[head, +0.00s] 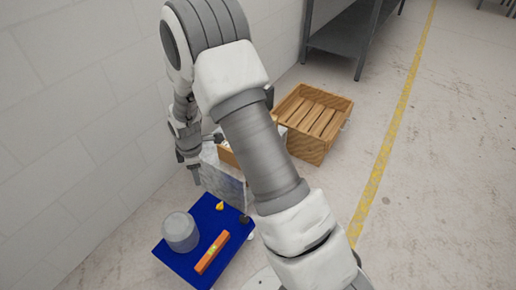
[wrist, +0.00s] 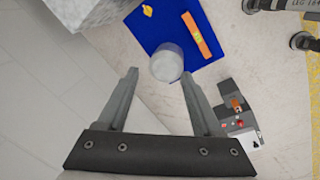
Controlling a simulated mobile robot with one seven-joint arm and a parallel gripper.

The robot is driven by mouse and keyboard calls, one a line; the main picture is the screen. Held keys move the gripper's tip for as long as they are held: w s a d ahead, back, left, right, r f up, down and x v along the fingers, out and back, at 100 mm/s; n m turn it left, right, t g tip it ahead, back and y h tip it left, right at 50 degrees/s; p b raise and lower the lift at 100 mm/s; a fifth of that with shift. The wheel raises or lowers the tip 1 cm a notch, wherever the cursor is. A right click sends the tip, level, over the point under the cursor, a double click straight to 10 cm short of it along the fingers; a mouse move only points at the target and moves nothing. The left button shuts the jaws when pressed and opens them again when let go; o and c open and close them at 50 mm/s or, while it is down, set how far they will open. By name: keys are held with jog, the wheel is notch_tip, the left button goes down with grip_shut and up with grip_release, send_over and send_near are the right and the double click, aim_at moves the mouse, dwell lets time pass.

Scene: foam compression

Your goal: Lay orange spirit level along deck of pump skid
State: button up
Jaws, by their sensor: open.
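The orange spirit level (head: 212,253) lies flat on a blue flat surface (head: 190,268), near its right side; it also shows in the wrist view (wrist: 196,35). I cannot tell whether the blue surface is the pump skid's deck. A grey cylinder (head: 180,231) stands on the blue surface beside the level, and a small yellow object (head: 220,206) sits at its far edge. My gripper (head: 192,172) hangs above and behind the blue surface, near the wall. In the wrist view my gripper (wrist: 159,74) is open and empty, apart from the level.
A pale speckled block (head: 224,186) stands just behind the blue surface. A slatted wooden crate (head: 313,122) is further back, and a dark grey shelf (head: 345,35) stands beyond it. The white wall (head: 75,130) is close on the left. Open floor lies right, past a yellow line (head: 395,130).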

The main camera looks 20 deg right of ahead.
jog(key=s+d+r+m+t, duration=0.1)
jog(key=s+d+r+m, duration=0.15)
jog(key=r, duration=0.55)
jog(key=s+d+r+m, duration=0.1)
jog(key=s+r+m, duration=0.2)
jog(key=r, duration=0.4)
jog(key=s+d+r+m+t, duration=0.1)
jog(key=s+d+r+m, duration=0.15)
jog(key=r, duration=0.55)
jog(key=s+d+r+m+t, duration=0.1)
jog(key=s+r+m, duration=0.3)
jog(key=s, duration=0.5)
jog(key=s+d+r+m, duration=0.2)
jog(key=s+r+m, duration=0.2)
jog(key=s, duration=0.6)
jog(key=shift+d+r+m+t, duration=0.3)
jog(key=shift+r+t, duration=0.05)
jog(key=shift+t, duration=0.05)
